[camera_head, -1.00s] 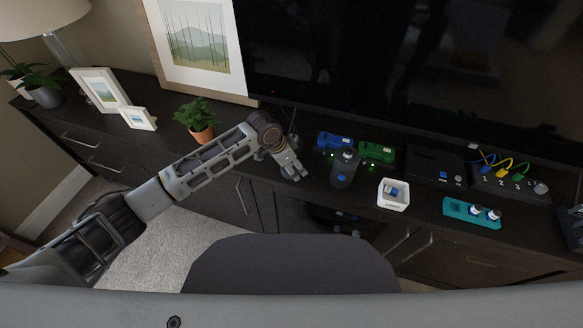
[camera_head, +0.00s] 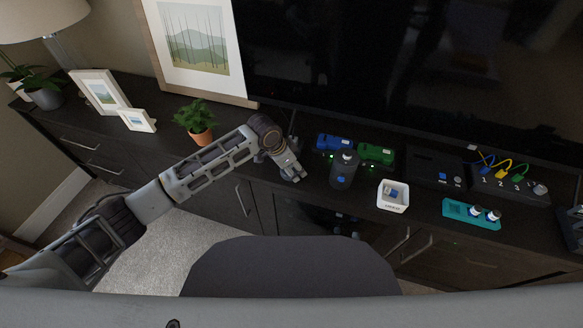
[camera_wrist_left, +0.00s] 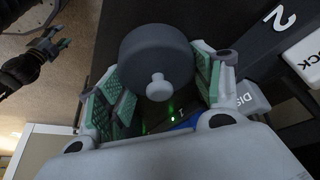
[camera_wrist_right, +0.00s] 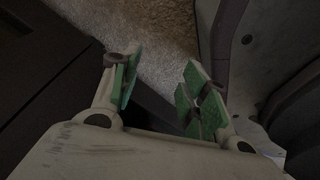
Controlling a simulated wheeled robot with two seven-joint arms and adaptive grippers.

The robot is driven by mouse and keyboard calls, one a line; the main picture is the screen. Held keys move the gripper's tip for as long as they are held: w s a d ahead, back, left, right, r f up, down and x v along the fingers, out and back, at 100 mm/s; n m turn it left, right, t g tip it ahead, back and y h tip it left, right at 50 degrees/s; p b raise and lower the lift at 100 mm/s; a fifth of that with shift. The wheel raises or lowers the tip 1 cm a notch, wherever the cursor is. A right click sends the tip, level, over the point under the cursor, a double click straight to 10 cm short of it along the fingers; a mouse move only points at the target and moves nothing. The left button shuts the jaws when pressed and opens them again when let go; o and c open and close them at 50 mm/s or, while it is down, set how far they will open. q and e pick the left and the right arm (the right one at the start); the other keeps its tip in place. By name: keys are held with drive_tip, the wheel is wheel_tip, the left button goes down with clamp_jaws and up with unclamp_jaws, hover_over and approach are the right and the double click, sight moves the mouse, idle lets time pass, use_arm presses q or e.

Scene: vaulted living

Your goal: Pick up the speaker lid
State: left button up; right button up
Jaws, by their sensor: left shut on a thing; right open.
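The dark grey round speaker lid (camera_wrist_left: 157,57) with a pale knob sits between the green-padded fingers of my left gripper in the left wrist view, and the gripper is shut on it. In the head view my left gripper (camera_head: 292,173) is over the front part of the cabinet, just left of the dark cylindrical speaker (camera_head: 343,170); the lid cannot be made out there. The speaker stands upright. My right gripper (camera_wrist_right: 162,70) is open and empty in the right wrist view, beside a dark cabinet side and above carpet.
A blue device (camera_head: 334,142) and a green device (camera_head: 376,154) lie behind the speaker. A white box (camera_head: 393,197), a teal tray (camera_head: 470,213) and a numbered cable box (camera_head: 510,183) are to the right. A potted plant (camera_head: 196,121) stands left of the arm. The television is behind.

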use_arm(q)
drive_tip(key=shift+r, duration=0.85)
wheel_tip(320, 180, up, 7)
drive_tip(key=shift+f+p, duration=0.1)
drive_tip(key=shift+p, duration=0.55)
drive_tip(key=shift+r, duration=0.75)
use_arm(e)
drive_tip(key=shift+s+d+f, duration=0.15)
drive_tip(key=shift+s+d, duration=0.2)
drive_tip(key=shift+s, duration=0.25)
drive_tip(key=shift+s+d+f, duration=0.1)
drive_tip(key=shift+s+d, duration=0.25)
drive_tip(key=shift+s, duration=0.2)
drive_tip(key=shift+w, duration=0.15)
use_arm(q)
drive_tip(key=shift+r, duration=0.15)
use_arm(e)
drive_tip(key=shift+w+r, duration=0.2)
drive_tip(key=shift+r, duration=0.05)
